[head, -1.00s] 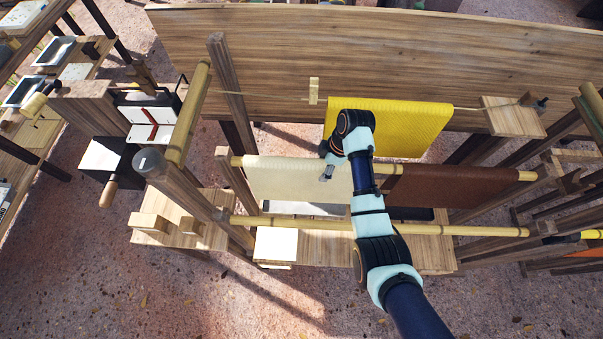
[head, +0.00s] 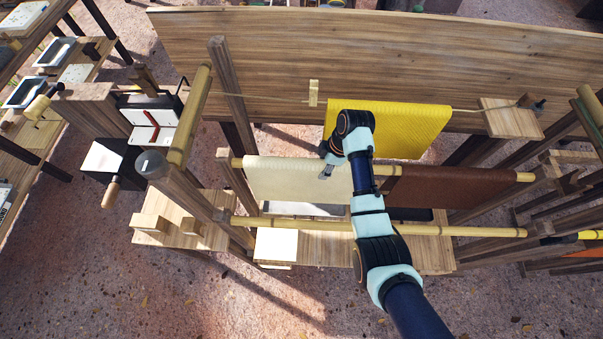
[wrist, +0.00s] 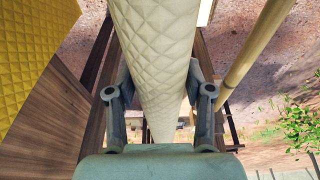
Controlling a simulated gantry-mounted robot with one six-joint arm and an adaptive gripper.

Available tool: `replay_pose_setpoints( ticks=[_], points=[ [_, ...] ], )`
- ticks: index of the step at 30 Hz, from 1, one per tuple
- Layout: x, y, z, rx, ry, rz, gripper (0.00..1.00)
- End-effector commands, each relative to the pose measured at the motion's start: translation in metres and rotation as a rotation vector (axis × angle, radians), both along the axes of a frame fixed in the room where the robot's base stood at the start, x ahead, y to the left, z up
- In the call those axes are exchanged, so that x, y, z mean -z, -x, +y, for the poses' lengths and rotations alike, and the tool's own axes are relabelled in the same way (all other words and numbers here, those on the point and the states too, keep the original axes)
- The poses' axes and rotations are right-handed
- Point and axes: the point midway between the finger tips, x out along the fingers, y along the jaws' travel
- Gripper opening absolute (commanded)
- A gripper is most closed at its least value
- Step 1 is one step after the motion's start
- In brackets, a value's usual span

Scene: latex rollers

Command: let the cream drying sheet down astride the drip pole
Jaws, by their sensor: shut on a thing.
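The cream drying sheet (head: 285,180), with a quilted diamond pattern, hangs at the left part of the rear bamboo pole (head: 525,177). In the wrist view the sheet (wrist: 155,50) runs as a rounded fold between the two fingers. My gripper (head: 327,170) is shut on the sheet near its right end, one finger on each side of the fold. The pole shows just left of the sheet and again to its right. Under the sheet it is hidden, so I cannot tell whether the cloth rests fully on it.
A brown sheet (head: 440,187) hangs on the same pole, right of my arm. A yellow sheet (head: 400,130) hangs on a line behind, close to my wrist. A bare bamboo pole (head: 470,231) crosses in front. A wooden board (head: 250,60) stands at the back.

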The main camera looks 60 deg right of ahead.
Motion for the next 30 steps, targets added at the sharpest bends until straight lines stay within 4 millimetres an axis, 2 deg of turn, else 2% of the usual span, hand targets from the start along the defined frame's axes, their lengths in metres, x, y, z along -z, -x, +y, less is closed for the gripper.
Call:
replay_pose_setpoints(
  ticks=[7, 29, 30],
  points=[
    [-0.009, 0.0, 0.0, -0.001, 0.001, -0.001, 0.04],
    [0.003, 0.0, 0.0, -0.001, 0.001, -0.001, 0.04],
    [0.003, 0.0, 0.0, -0.001, 0.001, -0.001, 0.57]
  ],
)
